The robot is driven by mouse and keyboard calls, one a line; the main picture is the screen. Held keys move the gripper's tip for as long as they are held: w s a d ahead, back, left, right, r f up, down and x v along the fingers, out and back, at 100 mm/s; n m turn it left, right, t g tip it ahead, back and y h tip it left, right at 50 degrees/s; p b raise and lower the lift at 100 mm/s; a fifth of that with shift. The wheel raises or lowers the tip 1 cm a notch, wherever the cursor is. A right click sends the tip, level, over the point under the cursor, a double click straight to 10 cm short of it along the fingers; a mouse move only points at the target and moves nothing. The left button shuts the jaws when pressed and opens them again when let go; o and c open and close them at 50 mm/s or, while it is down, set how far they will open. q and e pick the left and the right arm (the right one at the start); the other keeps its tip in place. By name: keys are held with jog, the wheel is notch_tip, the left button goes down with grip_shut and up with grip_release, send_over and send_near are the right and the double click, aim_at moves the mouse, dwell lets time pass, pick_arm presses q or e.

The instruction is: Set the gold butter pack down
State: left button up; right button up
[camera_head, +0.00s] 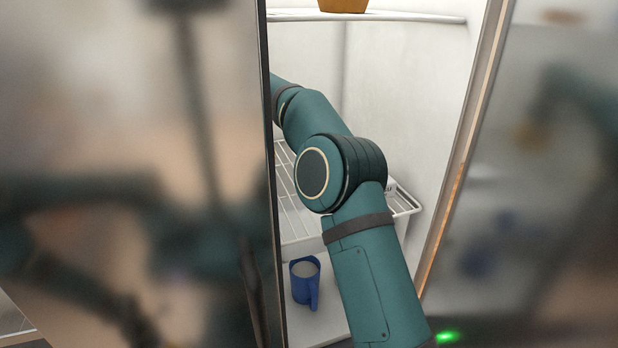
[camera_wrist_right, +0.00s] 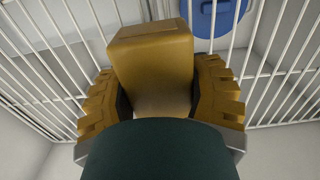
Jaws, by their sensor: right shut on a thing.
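The gold butter pack (camera_wrist_right: 152,62) is a yellow-brown block in the right wrist view. My right gripper (camera_wrist_right: 160,85) has one finger on each side of it and is shut on it. White rack wires show behind the pack; I cannot tell whether the pack touches them. In the head view my right arm reaches into the fridge, and its gripper and the pack are hidden behind the left door. My left gripper is not in view.
A white wire rack (camera_head: 405,200) lies beneath my arm. A blue mug (camera_head: 304,284) stands on the lower floor of the fridge. An orange-brown item (camera_head: 343,5) sits on the upper shelf (camera_head: 400,17). Metallic doors (camera_head: 130,120) flank the narrow opening.

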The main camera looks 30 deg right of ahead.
jog(key=s+d+b, duration=0.1)
jog(key=s+b, duration=0.1)
jog(key=s, duration=0.3)
jog(key=s+d+b, duration=0.2)
jog(key=s, duration=0.4)
jog(key=s+d+b, duration=0.1)
jog(key=s+b, duration=0.1)
jog(key=s, duration=0.4)
jog(key=shift+s+d+r, duration=0.1)
jog(key=shift+s+d, duration=0.1)
jog(key=shift+d, duration=0.05)
jog(key=shift+s, duration=0.15)
pick_arm(q)
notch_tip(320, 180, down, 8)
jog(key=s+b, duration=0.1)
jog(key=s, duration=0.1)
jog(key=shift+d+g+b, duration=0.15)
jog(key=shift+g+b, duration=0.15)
jog(key=shift+b, duration=0.1)
pick_arm(e)
jog(key=shift+f, duration=1.75)
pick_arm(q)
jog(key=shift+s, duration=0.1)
pick_arm(e)
jog(key=shift+f, duration=0.1)
jog(key=o, duration=1.3)
jog(key=shift+o, duration=0.2)
